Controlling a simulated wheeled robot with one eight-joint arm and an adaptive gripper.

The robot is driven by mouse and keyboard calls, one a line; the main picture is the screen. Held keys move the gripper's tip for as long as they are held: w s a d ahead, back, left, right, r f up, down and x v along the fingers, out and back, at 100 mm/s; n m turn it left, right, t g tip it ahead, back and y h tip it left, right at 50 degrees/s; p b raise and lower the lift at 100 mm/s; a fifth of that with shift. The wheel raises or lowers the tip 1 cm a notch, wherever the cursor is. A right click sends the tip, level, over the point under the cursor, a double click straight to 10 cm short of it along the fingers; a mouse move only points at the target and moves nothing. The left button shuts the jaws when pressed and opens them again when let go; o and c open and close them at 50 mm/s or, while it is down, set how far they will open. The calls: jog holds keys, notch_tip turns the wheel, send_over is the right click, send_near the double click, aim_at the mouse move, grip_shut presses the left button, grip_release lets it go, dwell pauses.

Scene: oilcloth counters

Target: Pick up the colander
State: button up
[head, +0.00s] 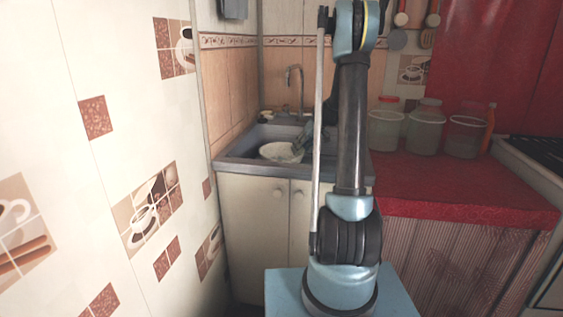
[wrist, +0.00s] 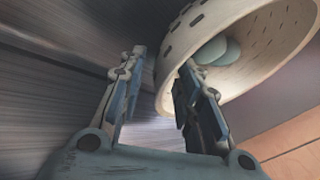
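The colander (head: 282,152) is a pale, off-white bowl lying in the sink basin in the head view. In the wrist view the colander (wrist: 210,35) fills the upper right, tilted in the picture, with rows of slots in its wall. My gripper (wrist: 161,60) is open, its two fingers apart. The colander's near wall edge shows between the fingers, and the right finger overlaps its rim. I cannot tell whether either finger touches it. In the head view my gripper (head: 303,138) is over the sink at the colander's right, partly hidden by my arm.
The grey metal sink (head: 238,160) has a faucet (head: 294,85) behind it. Pale rounded things (wrist: 215,50) show inside the colander. Several clear jars (head: 425,130) stand on the red counter (head: 460,190) to the right. A tiled wall closes the left side.

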jog(key=shift+f, duration=0.15)
jog(key=shift+c, duration=0.2)
jog(key=shift+a, duration=0.1)
grip_shut()
